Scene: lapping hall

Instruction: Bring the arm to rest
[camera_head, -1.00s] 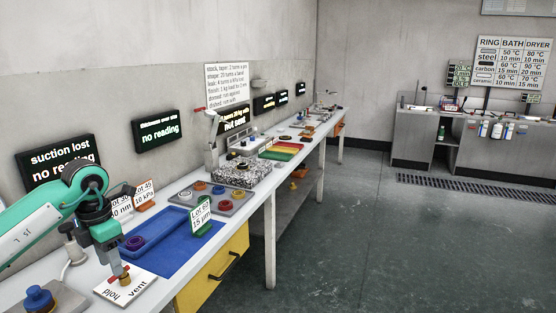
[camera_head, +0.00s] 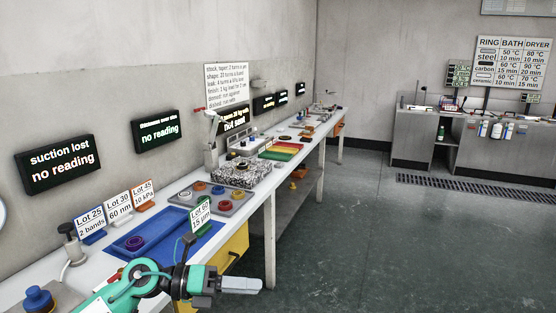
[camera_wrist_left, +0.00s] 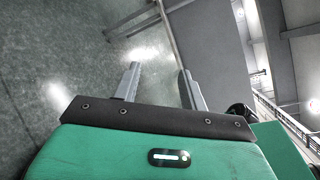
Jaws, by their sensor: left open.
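My left arm comes in from the bottom left in the head view, green with grey joints. Its left gripper (camera_head: 240,285) points right, in front of the bench's front edge and clear of the things on the bench. In the left wrist view the two fingers of the left gripper (camera_wrist_left: 158,88) stand apart with nothing between them. Beyond them that view shows the floor, a wall and the ceiling. My right gripper is in neither view.
The long white bench (camera_head: 262,190) carries a blue tray (camera_head: 160,226) with a purple ring, a grey plate (camera_head: 232,204) with coloured rings, and lot cards. A yellow drawer front (camera_head: 236,248) sits under it. The dark green floor (camera_head: 390,250) to the right is clear.

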